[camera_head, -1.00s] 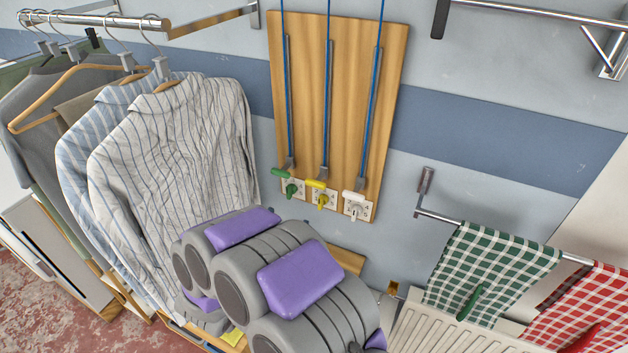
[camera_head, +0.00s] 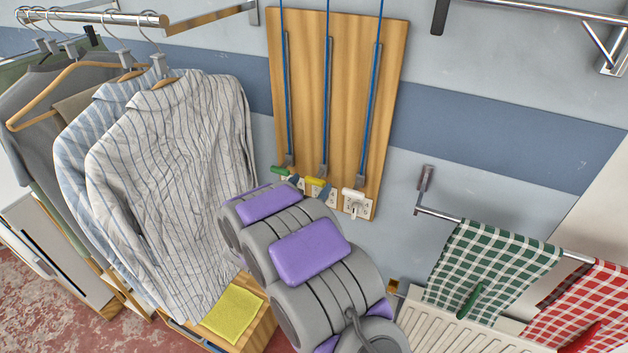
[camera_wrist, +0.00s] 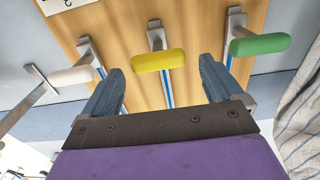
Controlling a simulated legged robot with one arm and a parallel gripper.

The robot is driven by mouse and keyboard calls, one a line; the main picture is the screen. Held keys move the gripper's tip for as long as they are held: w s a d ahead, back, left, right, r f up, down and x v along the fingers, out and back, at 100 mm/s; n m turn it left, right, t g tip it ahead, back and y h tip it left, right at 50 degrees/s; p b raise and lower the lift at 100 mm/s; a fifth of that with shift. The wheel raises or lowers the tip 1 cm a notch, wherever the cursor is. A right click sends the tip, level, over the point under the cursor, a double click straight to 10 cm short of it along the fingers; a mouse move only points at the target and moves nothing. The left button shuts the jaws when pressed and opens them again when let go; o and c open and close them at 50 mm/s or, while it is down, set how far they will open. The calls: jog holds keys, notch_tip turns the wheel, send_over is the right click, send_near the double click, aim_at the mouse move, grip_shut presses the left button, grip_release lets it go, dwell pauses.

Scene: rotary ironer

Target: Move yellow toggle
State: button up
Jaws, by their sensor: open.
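The yellow toggle (camera_head: 315,182) is the middle of three toggles on the wooden wall board (camera_head: 334,70). In the wrist view the yellow handle (camera_wrist: 160,61) lies crosswise in the gap between my fingertips, with space on both sides. My gripper (camera_wrist: 163,70) is open and empty, its blue-grey fingers pointing at the board. I cannot tell how deep the handle sits between them. The green toggle (camera_wrist: 260,44) is right of the fingers and the white toggle (camera_wrist: 72,75) left in the wrist view. In the head view my arm hides the yellow toggle's lower part.
Blue rods (camera_head: 327,110) run up the board from the toggles. Shirts (camera_head: 185,160) hang on a rail at left, and a yellow cloth (camera_head: 232,313) lies below them. Checked towels (camera_head: 490,270) hang at lower right.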

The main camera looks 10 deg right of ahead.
aim_at(313, 182)
jog(key=shift+x, duration=1.7)
jog(key=shift+c, duration=0.3)
